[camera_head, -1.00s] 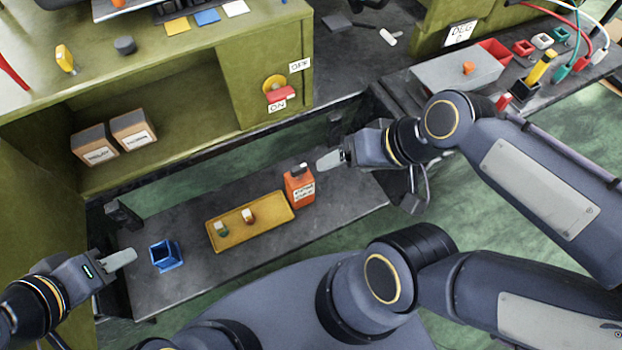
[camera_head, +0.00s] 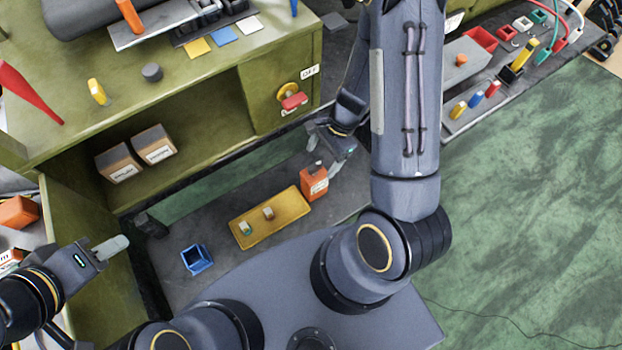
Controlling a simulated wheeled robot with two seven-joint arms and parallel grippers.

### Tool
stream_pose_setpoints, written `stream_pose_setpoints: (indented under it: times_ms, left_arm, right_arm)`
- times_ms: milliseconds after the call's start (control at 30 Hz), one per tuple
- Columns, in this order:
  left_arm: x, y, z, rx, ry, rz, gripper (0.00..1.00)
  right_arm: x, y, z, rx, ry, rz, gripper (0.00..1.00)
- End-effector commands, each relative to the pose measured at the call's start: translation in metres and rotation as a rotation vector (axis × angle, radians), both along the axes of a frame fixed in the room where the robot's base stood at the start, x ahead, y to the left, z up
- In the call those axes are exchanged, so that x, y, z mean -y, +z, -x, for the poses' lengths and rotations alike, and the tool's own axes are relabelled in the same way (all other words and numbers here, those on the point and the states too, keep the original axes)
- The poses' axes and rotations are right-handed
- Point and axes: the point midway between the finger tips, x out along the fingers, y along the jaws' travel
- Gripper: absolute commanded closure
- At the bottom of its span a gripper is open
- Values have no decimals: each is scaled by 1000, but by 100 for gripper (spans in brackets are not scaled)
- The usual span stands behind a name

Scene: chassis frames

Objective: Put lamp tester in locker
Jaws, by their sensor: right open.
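An orange box (camera_head: 313,183) with a white label stands at the right of the low dark bench; its label is too small to read, so I cannot tell if it is the lamp tester. My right gripper (camera_head: 340,155) is open just above and behind it, and I see nothing between its fingers. The olive green locker (camera_head: 185,80) has an open compartment (camera_head: 190,135) with its door (camera_head: 95,245) swung out at the left. My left gripper (camera_head: 113,246) is in front of that door; its fingers are seen edge-on, and I cannot tell whether they are apart.
A yellow tray (camera_head: 255,236) with two small items and a blue open holder (camera_head: 196,259) sit on the bench (camera_head: 175,290). Two labelled boxes (camera_head: 137,154) stand in the compartment's left; its right is clear. A red switch knob (camera_head: 292,100) sits on the locker front.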

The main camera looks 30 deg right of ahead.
Motion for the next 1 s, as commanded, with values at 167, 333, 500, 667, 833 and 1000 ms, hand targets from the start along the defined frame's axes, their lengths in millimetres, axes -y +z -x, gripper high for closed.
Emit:
stream_pose_setpoints:
  times_ms: [167, 333, 500, 667, 833, 1000]
  left_arm:
    - [0, -4, 0, 0, 0, 0, 64]
    - [0, -3, 0, 0, 0, 0, 64]
    - [0, -5, 0, 0, 0, 0, 64]
    - [0, -5, 0, 0, 0, 0, 64]
    - [0, -5, 0, 0, 0, 0, 64]
    - [0, -5, 0, 0, 0, 0, 64]
  right_arm:
    - [-8, -20, 1, -2, 0, -2, 24]
    - [-19, -39, 1, -4, 2, -3, 24]
    - [-28, -61, 1, -2, 2, -3, 24]
    - [-31, -67, 1, 1, 4, -2, 24]
    - [-31, -67, 1, 1, 4, -2, 25]
    - [-31, -67, 1, 1, 4, -2, 47]
